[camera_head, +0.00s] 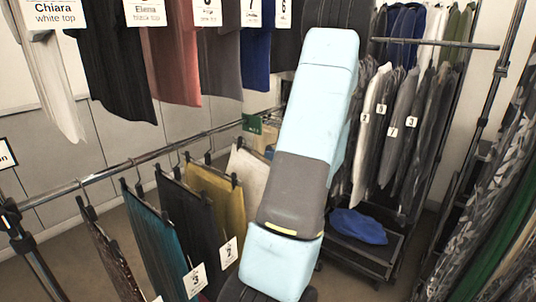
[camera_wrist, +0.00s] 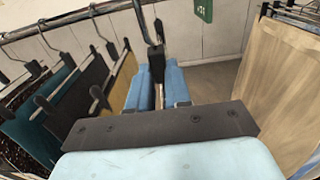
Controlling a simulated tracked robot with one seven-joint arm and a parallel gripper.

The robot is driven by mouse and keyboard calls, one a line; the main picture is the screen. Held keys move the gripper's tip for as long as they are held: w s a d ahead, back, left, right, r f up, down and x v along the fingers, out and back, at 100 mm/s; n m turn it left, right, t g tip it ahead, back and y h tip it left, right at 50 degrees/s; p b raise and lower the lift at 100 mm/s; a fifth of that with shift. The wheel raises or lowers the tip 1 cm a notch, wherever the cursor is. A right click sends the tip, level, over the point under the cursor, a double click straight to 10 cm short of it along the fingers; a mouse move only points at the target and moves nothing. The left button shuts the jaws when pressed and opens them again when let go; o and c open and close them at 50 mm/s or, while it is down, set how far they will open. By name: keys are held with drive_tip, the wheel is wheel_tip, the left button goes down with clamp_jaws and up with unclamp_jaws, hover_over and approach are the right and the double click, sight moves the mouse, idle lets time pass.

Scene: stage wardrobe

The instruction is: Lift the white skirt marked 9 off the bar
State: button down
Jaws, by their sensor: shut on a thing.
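A white skirt (camera_head: 248,172) hangs near the far end of the low bar (camera_head: 150,160), partly hidden behind my arm; no number shows on it. In the wrist view, the blue fingers of my gripper (camera_wrist: 159,90) are closed around a dark hanger (camera_wrist: 156,62) at the end of the row. Its hook rises beside the bar (camera_wrist: 75,18) and runs out at the top edge, so I cannot tell whether it rests on the bar. The fingers hide what hangs below. My fingertips are hidden behind the arm in the head view.
A mustard skirt (camera_head: 217,190), a black skirt (camera_head: 190,215) and a teal skirt (camera_head: 155,240) hang close by on the same bar. Tops hang above. Another rack of grey clothes (camera_head: 400,115) stands behind, with a blue cloth (camera_head: 358,226) on its shelf. A tan panel (camera_wrist: 278,85) is at right.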

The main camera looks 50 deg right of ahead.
drive_tip(key=s+d, duration=0.2)
drive_tip(key=s, duration=3.3)
drive_tip(key=shift+s+d, duration=0.2)
drive_tip(key=shift+d, duration=0.2)
